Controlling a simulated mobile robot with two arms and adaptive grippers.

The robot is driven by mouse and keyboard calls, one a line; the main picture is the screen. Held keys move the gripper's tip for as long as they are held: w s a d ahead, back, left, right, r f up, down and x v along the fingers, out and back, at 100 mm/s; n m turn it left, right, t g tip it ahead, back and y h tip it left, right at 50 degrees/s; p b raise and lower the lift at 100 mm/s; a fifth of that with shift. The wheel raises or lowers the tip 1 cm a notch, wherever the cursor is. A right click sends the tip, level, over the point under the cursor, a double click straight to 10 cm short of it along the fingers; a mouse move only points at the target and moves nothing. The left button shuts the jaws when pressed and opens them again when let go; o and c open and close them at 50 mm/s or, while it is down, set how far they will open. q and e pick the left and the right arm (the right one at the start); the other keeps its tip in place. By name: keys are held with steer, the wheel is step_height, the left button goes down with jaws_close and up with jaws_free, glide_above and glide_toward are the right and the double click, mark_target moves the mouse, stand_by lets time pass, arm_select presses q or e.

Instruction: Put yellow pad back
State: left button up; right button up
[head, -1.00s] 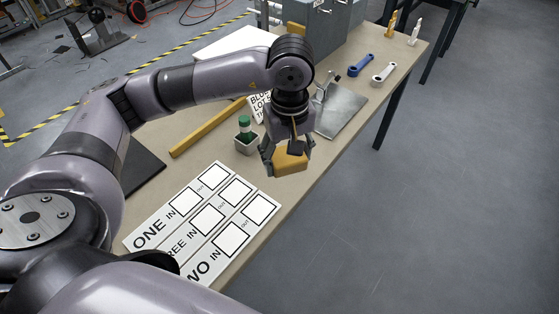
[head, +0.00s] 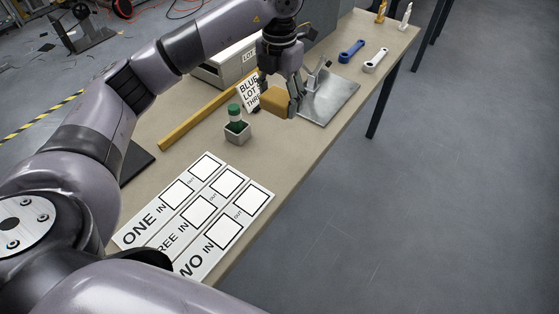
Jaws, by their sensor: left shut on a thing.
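The yellow pad (head: 275,101) is a block with a dull yellow-orange face, held between the fingers of my left gripper (head: 277,104). The gripper hangs fingers down over the far half of the workbench, and the pad looks raised above the top. It is beside the metal plate (head: 334,100) and in front of the tilted card lettered BLUE LOT THREE (head: 248,93), partly covering both views of them. Exactly how high the pad is I cannot tell. My right gripper is not in view.
The bench's right edge is close.

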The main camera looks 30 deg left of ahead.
arm_select(q)
steer(key=shift+f, duration=0.25)
steer(key=p, duration=0.3)
glide_above(280, 161)
step_height(280, 161, down, 15)
steer(key=shift+a+f, duration=0.1)
step_height(280, 161, down, 4)
steer(key=shift+r, duration=0.2)
steer(key=shift+f, duration=0.45)
steer(key=o, duration=1.1)
steer(key=shift+r, duration=0.1)
